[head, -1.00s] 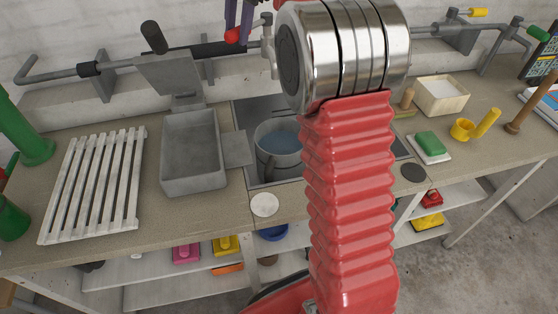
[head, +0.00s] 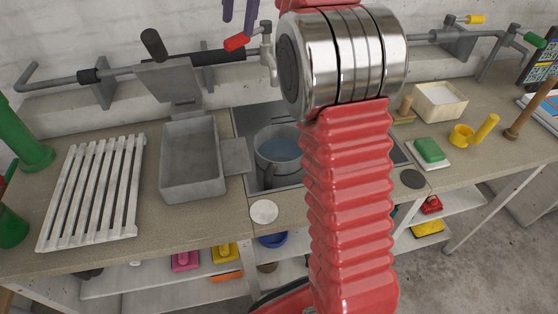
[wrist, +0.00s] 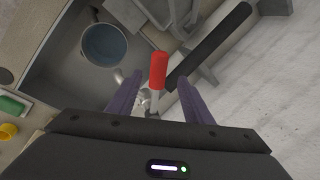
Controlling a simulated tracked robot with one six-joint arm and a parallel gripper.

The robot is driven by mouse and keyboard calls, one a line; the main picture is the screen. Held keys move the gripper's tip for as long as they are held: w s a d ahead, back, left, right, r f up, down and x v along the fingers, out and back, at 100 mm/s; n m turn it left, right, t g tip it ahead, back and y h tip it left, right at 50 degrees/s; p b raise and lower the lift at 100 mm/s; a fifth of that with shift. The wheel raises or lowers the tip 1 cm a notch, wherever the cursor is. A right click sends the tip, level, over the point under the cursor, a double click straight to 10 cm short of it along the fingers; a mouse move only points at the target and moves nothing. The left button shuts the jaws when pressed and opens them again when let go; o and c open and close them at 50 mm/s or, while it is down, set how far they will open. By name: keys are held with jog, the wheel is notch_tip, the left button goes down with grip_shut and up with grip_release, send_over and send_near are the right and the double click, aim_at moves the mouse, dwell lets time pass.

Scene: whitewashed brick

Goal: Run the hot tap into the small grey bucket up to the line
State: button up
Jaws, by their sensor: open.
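The grey bucket (head: 262,163) stands upright in the sink (head: 243,122), with bluish water (head: 280,149) inside. I cannot make out its fill line. The bucket also shows in the wrist view (wrist: 104,46). The tap (head: 267,50) with the red lever (head: 237,42) rises behind the sink, its spout toward the bucket. I cannot see a stream. My gripper (head: 238,27) is open above the red lever, its purple fingers partly cut off by the picture's top. In the wrist view, the red lever (wrist: 158,70) lies between the spread fingers, apart from both.
A dark-sleeved pipe (head: 210,52) runs along the wall left of the tap. A grey trough (head: 192,170) and white slatted rack (head: 92,190) stand left of the sink. A green-handled tap (head: 534,40) is far right. My red arm hides part of the sink's right side.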

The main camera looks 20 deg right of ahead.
jog(key=a+v, duration=0.1)
jog(key=v, duration=0.7)
jog(key=shift+d+r, duration=0.3)
jog(key=shift+d, duration=0.25)
jog(key=shift+s+r, duration=0.1)
jog(key=shift+s, duration=0.1)
jog(key=s+a+f+n+t, duration=0.1)
jog(key=s+a+f+n, duration=0.2)
jog(key=s, duration=0.5)
jog(key=s+a+f+n+t, duration=0.1)
jog(key=s+a+f+n, duration=0.25)
jog(key=s, duration=0.35)
jog(key=s+a+f+n+h, duration=0.1)
jog(key=s+f+n, duration=0.5)
jog(key=s+f, duration=1.1)
notch_tip(320, 180, down, 3)
jog(key=shift+s+a+f+t, duration=0.1)
jog(key=shift+s+a+t, duration=0.2)
jog(key=shift+t, duration=0.1)
jog(key=shift+c, duration=0.5)
